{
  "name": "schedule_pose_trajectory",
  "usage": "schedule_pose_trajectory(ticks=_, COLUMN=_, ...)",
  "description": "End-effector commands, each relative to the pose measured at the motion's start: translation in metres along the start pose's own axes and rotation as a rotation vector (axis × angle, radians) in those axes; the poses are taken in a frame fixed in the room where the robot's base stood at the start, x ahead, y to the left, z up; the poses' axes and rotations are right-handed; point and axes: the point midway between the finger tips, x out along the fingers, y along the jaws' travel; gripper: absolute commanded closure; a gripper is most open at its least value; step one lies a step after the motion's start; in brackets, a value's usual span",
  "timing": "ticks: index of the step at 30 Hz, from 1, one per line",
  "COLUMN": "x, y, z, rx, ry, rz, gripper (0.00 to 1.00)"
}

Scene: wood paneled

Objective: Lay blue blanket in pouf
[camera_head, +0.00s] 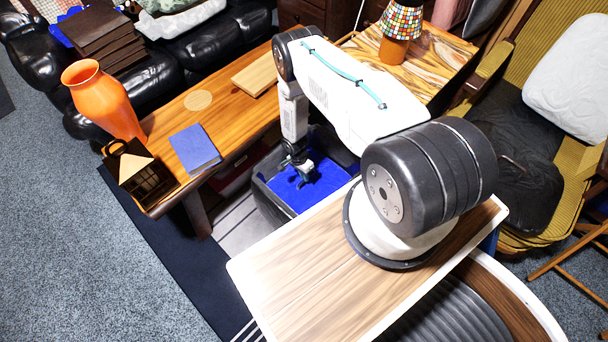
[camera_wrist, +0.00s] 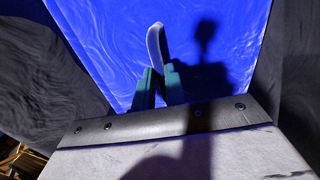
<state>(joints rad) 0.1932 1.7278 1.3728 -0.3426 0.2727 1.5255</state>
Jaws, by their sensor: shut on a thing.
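The pouf (camera_head: 264,200) appears as a dark grey, open-topped box on the floor between the wooden coffee table and my base. The blue blanket (camera_head: 329,175) lies inside it, spread between its walls. In the wrist view the blanket (camera_wrist: 100,40) fills the upper middle, with dark grey pouf sides (camera_wrist: 40,75) to left and right. My gripper (camera_head: 302,172) points down into the pouf. My arm hides part of the pouf's far side.
The coffee table (camera_head: 240,112) stands beside the pouf, holding an orange vase (camera_head: 103,100), a blue book (camera_head: 194,148) and a small dark house-shaped object (camera_head: 140,172). A yellow armchair (camera_head: 555,50) is at right. A black sofa (camera_head: 150,80) stands behind.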

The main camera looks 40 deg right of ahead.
Motion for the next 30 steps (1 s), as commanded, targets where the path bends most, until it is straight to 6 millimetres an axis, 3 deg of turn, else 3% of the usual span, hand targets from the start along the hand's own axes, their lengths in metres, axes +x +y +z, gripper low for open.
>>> schedule_pose_trajectory(ticks=16, x=0.0042, y=-0.0022, z=-0.0005, rx=0.001, ry=0.001, rz=-0.001, gripper=1.00)
schedule_pose_trajectory(ticks=17, x=0.0039, y=-0.0022, z=-0.0005, rx=0.001, ry=0.001, rz=-0.001, gripper=0.79)
schedule_pose_trajectory(ticks=19, x=0.0039, y=-0.0020, z=-0.0004, rx=0.001, ry=0.001, rz=-0.001, gripper=0.62)
schedule_pose_trajectory(ticks=25, x=0.0042, y=-0.0016, z=-0.0002, rx=0.000, ry=0.000, rz=-0.001, gripper=0.62)
schedule_pose_trajectory(ticks=27, x=0.0048, y=-0.0011, z=0.0000, rx=0.000, ry=0.000, rz=0.000, gripper=0.48)
schedule_pose_trajectory(ticks=30, x=0.0047, y=-0.0012, z=0.0000, rx=0.000, ry=0.000, rz=0.000, gripper=0.48)
